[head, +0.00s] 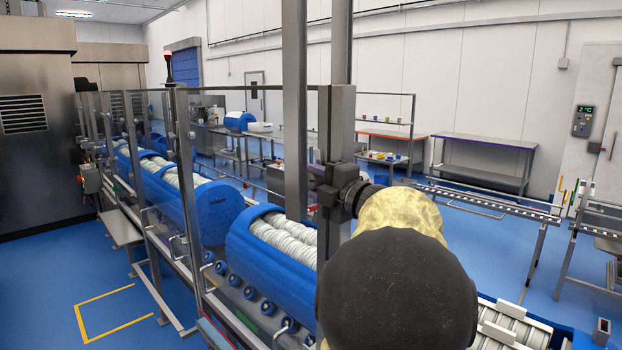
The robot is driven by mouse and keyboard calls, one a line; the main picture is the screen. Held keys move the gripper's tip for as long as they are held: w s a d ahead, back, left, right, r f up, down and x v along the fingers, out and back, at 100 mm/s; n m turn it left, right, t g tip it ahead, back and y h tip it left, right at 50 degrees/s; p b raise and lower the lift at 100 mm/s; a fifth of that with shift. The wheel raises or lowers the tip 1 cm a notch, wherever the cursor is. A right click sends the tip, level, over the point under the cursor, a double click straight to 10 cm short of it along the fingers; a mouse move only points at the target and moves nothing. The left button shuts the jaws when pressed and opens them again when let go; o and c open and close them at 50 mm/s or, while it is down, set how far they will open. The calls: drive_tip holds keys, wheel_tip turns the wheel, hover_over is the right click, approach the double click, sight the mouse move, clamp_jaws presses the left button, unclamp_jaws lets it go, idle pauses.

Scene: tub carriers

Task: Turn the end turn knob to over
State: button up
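My arm fills the lower middle of the head view, with a black rounded cap and a mottled yellow section. It ends in a dark, blocky part that looks like my gripper (325,190), at the steel post (336,130) of the conveyor guard. The fingers cannot be told apart against the post's dark fittings, so I cannot see whether they are open or shut. I cannot make out the end turn knob or its setting. It may be hidden behind my gripper or arm. A small red spot shows beside the gripper.
Blue tubs (268,262) with pale, rounded contents stand in a row on the conveyor behind clear guard panels. A roller track (490,205) and a purple-topped table (488,140) stand at right. Blue floor is open at lower left, around a yellow-marked rectangle (105,312).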

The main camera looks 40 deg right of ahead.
drive_tip(key=shift+r+g+p, duration=0.2)
drive_tip(key=shift+g+p, duration=0.2)
drive_tip(key=shift+p, duration=0.25)
drive_tip(key=g+p, duration=0.2)
drive_tip(key=p, duration=0.3)
drive_tip(key=shift+r, duration=0.15)
drive_tip(key=g+p, duration=0.4)
drive_tip(key=p, duration=0.6)
drive_tip(key=shift+r+h, duration=0.1)
drive_tip(key=shift+h, duration=0.3)
drive_tip(key=g+p, duration=0.2)
drive_tip(key=p, duration=0.2)
drive_tip(key=shift+p, duration=0.4)
drive_tip(key=shift+f+g+p, duration=0.25)
drive_tip(key=shift+g+p, duration=0.05)
drive_tip(key=shift+p, duration=0.3)
drive_tip(key=shift+d+f+g+p, duration=0.1)
drive_tip(key=shift+f+g+p, duration=0.05)
drive_tip(key=shift+g+p, duration=0.3)
drive_tip(key=o, duration=1)
